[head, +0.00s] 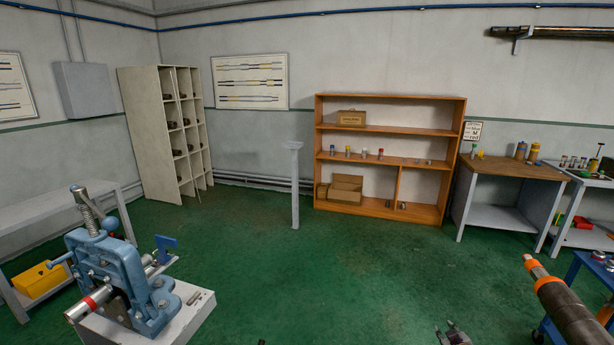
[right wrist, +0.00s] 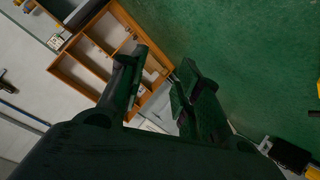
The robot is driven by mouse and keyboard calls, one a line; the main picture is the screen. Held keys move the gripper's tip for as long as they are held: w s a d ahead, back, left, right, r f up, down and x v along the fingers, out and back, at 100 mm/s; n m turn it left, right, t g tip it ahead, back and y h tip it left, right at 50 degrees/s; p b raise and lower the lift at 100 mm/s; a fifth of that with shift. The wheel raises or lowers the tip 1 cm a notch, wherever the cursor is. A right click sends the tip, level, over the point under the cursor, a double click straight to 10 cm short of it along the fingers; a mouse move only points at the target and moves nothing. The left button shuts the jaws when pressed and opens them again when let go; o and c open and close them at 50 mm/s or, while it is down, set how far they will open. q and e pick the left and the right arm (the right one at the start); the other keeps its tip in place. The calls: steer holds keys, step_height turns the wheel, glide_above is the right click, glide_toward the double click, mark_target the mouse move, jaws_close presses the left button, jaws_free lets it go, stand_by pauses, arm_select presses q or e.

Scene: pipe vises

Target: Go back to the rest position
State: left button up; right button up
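My right gripper (head: 456,335) shows at the bottom edge of the head view, low over the green floor and partly cut off. In the right wrist view its two dark fingers (right wrist: 160,85) stand apart with nothing between them. Only a tiny dark tip shows at the bottom edge of the head view left of it; it may belong to my left gripper, whose state I cannot make out. A blue pipe vise (head: 120,270) stands on a grey block (head: 188,320) at the lower left. A metal pipe (head: 103,294) with a red band lies through the vise.
A dark pipe with orange bands (head: 565,305) juts in at the lower right, beside a blue stand (head: 590,272). An orange shelf (head: 390,130), a grey post (head: 295,185) and a workbench (head: 510,168) stand farther back. The middle floor (head: 350,270) is clear.

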steer(key=s+a+f+g+y, duration=0.1)
steer(key=s+a+f+g, duration=0.3)
steer(key=s+f, duration=0.9)
steer(key=s+a+f+g, duration=0.1)
steer(key=s+a+f, duration=0.5)
steer(key=s+f, duration=0.7)
steer(key=s+a+f+g, duration=0.2)
steer(key=s+a+f, duration=0.2)
steer(key=s, duration=0.7)
steer(key=s+a+f+g+y, duration=0.1)
steer(key=s+a+f, duration=0.3)
steer(key=s, duration=0.8)
steer(key=s+a+f+m+g, duration=0.1)
steer(key=s+a+f, duration=0.3)
steer(key=s, duration=0.8)
steer(key=shift+a+f+g+y, duration=0.25)
steer(key=shift+a+g+y, duration=0.05)
steer(key=shift+a+g, duration=0.6)
